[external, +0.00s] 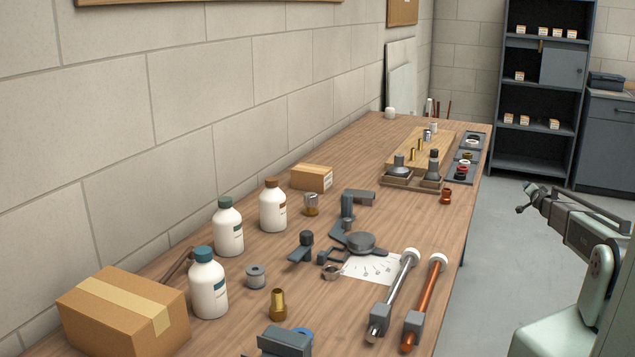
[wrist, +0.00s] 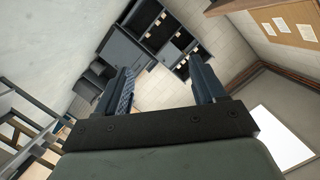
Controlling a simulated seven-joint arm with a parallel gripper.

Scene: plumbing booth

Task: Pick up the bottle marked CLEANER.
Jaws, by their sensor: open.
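Three white bottles stand upright in a row on the left of the wooden table in the external view: one with a teal-blue cap (external: 208,287), one with a dark green cap (external: 228,232) and one with a brown cap (external: 273,208). My gripper (external: 528,198) is off the table's right side, well away from the bottles. In the wrist view my gripper (wrist: 163,82) is open with nothing between its fingers, and no bottle shows there.
Cardboard boxes (external: 125,309) (external: 312,178) stand near the bottles. A grey coupling (external: 256,275), a brass fitting (external: 278,304) and dark tools (external: 302,248) lie to their right. Two pipes (external: 426,300) (external: 395,290) lie at the table's right edge. The block wall (external: 120,120) runs close behind the bottles.

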